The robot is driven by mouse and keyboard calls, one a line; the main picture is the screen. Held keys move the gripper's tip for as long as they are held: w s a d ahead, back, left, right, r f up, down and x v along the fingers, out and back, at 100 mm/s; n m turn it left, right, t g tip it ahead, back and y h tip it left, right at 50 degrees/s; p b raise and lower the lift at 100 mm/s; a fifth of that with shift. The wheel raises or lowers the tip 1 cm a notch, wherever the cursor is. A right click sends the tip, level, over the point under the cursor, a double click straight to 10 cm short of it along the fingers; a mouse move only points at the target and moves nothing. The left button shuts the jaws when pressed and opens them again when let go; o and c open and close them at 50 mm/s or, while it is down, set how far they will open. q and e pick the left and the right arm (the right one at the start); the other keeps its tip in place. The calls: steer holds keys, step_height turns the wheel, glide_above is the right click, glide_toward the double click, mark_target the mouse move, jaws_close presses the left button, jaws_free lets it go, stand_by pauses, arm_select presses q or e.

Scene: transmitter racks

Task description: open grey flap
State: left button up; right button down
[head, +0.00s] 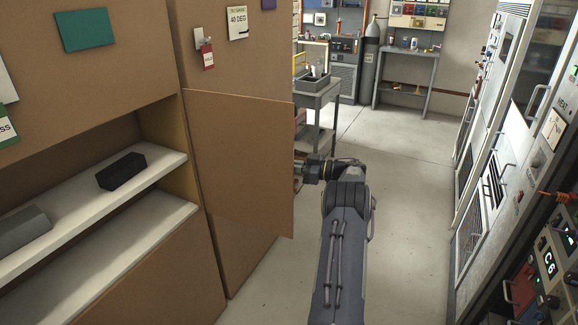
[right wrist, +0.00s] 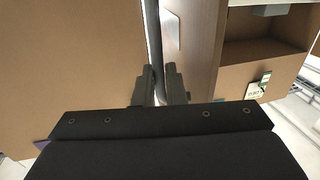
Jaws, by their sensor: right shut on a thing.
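The only flap I see standing out is a brown door panel (head: 240,155) on the brown cabinet, swung out from its front beside an open shelf compartment; its visible face is not grey. My right gripper is at its right edge in the head view, with the fingertips mostly hidden by the panel. In the right wrist view, the two fingers of my right gripper (right wrist: 160,75) are closed about a thin grey upright edge (right wrist: 152,35), between brown surfaces. My left gripper is not in view.
The compartment's white shelf (head: 150,172) carries a black box (head: 122,171) and a grey box (head: 22,229). Rack cabinets (head: 500,130) line the right side. A grey cart (head: 318,98) stands behind the panel. The floor (head: 410,190) between is clear.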

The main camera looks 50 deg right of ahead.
steer(key=c, duration=1.5)
jaws_free()
steer(key=shift+w+a+r, duration=0.1)
steer(key=shift+w+a, duration=0.25)
steer(key=shift+w, duration=0.05)
steer(key=shift+s+d, duration=0.15)
steer(key=shift+s+d, duration=0.1)
steer(key=shift+s, duration=0.15)
steer(key=b+v, duration=0.1)
steer(key=v, duration=0.6)
steer(key=shift+s+d, duration=0.1)
steer(key=shift+s, duration=0.05)
